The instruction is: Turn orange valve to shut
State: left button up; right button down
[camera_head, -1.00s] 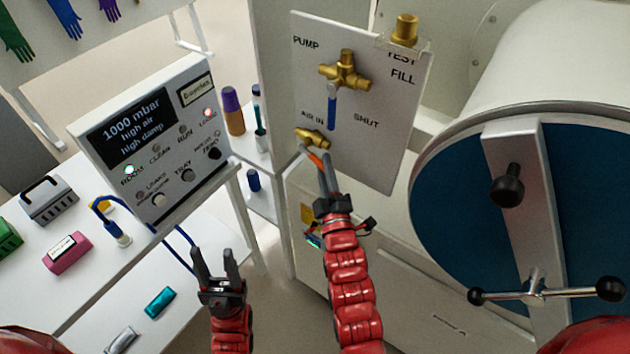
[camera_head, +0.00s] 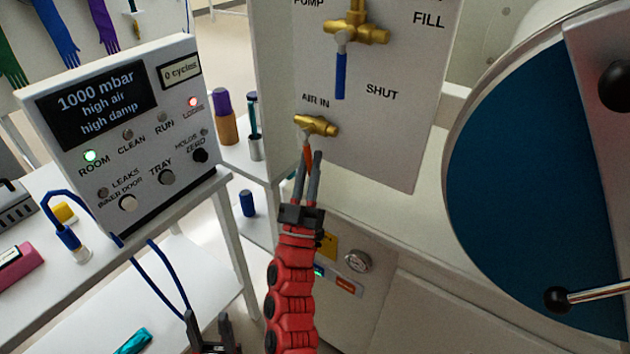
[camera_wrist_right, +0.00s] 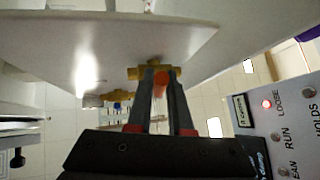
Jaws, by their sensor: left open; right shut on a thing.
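The orange valve has a brass body (camera_head: 318,125) on the white panel, below the words AIR IN. Its orange lever (camera_head: 307,152) hangs nearly straight down, and the word SHUT is printed to the upper right. My right gripper (camera_head: 308,165) is shut on the lever from below, a finger on each side; the fingers hide part of it. In the right wrist view the orange lever (camera_wrist_right: 160,80) shows between the fingers, with the brass body (camera_wrist_right: 143,72) beyond. My left gripper (camera_head: 212,330) is open and empty at the bottom edge, partly cut off.
A blue-handled brass valve (camera_head: 340,75) sits just above on the same panel. A control box (camera_head: 120,130) reading 1000 mbar stands to the left. A large round blue door (camera_head: 530,190) is to the right.

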jog(key=m+h, duration=0.1)
jog(key=m+h+b, duration=0.1)
jog(key=m+h, duration=0.1)
jog(key=a+m+g+h+b, duration=0.1)
jog(key=m, duration=0.1)
jog(key=shift+w+f+h, duration=0.1)
jog(key=shift+w+h, duration=0.2)
jog(key=shift+w, duration=0.1)
jog(key=c, duration=0.8)
grip_release()
jog(key=shift+c, duration=0.2)
